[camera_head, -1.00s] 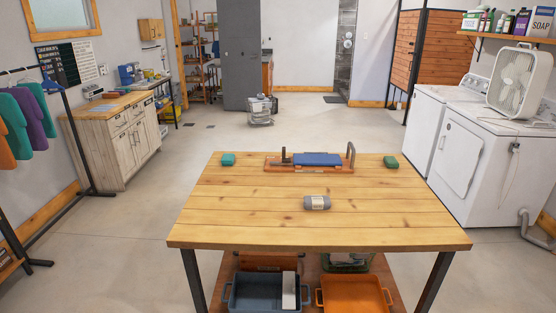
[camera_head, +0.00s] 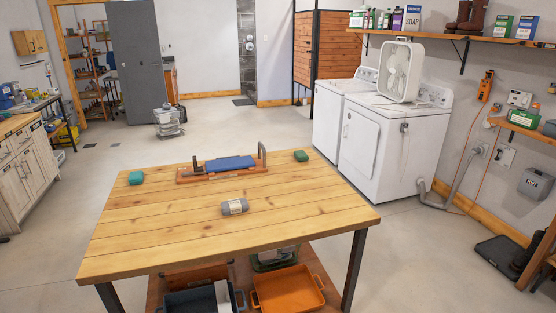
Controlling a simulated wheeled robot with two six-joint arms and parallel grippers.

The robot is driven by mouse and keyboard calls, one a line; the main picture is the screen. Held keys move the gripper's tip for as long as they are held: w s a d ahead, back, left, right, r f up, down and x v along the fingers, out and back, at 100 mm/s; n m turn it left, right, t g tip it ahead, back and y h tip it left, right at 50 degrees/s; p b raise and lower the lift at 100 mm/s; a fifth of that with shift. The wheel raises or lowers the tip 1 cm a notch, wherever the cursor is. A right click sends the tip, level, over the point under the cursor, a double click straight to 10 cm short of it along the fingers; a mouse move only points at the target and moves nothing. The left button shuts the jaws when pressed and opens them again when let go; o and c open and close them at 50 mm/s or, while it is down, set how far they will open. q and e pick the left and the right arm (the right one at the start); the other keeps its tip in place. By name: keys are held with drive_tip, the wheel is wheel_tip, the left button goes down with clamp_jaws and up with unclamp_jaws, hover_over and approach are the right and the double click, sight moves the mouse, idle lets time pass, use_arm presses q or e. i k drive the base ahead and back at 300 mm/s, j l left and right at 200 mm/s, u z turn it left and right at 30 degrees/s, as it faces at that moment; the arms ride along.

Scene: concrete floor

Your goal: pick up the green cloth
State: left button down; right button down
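Neither of my grippers is in view.
Between them stands a wooden board (camera_head: 190,179) with a blue pad (camera_head: 230,163) and upright posts. A grey banded roll (camera_head: 234,207) lies mid-table. Below are a dark bin (camera_head: 190,301) and an orange tray (camera_head: 287,290). White machines (camera_head: 365,150) stand right; floor is open left.

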sight(300, 155)
drive_tip(key=i+l+z, duration=0.5)
drive_tip(key=i+z, duration=0.15)
drive_tip(key=z, duration=0.15)
drive_tip(key=i+l+z, duration=0.1)
drive_tip(key=i+z, duration=0.65)
drive_tip(key=i+l, duration=0.15)
drive_tip(key=i, duration=0.6)
drive_tip(key=i+l, duration=0.1)
drive_tip(key=i, duration=0.6)
drive_tip(key=i+j+u, duration=0.2)
drive_tip(key=u, duration=0.2)
drive_tip(key=i+u, duration=0.85)
drive_tip(key=i+l+u, duration=0.15)
drive_tip(key=u, duration=0.25)
drive_tip(key=i+l+u, duration=0.25)
drive_tip(key=i+u, duration=0.15)
